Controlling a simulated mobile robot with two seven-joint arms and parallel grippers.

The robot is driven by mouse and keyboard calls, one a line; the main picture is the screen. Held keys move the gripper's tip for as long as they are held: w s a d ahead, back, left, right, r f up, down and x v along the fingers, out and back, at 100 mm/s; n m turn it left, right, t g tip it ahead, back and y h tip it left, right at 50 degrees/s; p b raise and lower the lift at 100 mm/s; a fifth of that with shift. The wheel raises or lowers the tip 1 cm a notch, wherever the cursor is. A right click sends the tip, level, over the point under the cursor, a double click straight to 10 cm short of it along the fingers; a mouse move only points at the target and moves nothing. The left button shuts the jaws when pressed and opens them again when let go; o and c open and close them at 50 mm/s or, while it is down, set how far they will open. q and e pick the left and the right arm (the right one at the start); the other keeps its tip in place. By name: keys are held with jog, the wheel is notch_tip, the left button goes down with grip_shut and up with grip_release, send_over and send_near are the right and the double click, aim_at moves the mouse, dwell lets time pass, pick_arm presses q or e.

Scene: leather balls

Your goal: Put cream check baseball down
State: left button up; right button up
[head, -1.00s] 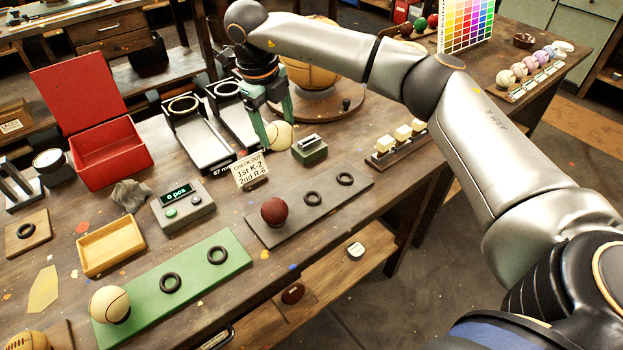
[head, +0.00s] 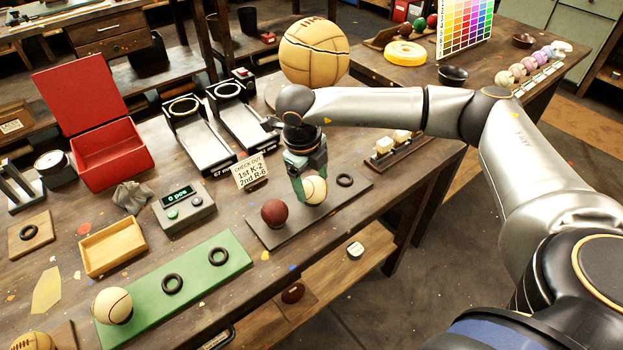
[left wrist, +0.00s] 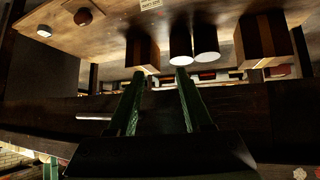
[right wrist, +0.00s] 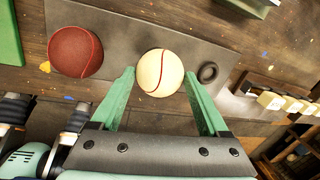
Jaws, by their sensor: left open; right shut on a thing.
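The cream baseball with a dark red seam (head: 315,190) is between the fingers of my right gripper (head: 309,180), which is shut on it. It is at the middle place of the dark grey board (head: 278,234); the middle ring is hidden, and I cannot tell whether the ball touches it. In the right wrist view the ball (right wrist: 160,72) sits between the green fingertips (right wrist: 160,80). My left gripper (left wrist: 157,74) shows only in the left wrist view, open and empty.
A dark red ball (head: 274,212) sits on the board's left place, close beside my right gripper. The right ring (head: 344,180) is empty. A green board (head: 190,282) holds another cream ball (head: 112,305). A check-out sign (head: 250,172) stands behind the grey board.

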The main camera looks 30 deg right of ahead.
jog(key=o, duration=1.5)
notch_tip(320, 180, up, 12)
jog(key=a, duration=0.2)
jog(key=shift+s, duration=0.3)
jog(key=shift+f, duration=0.1)
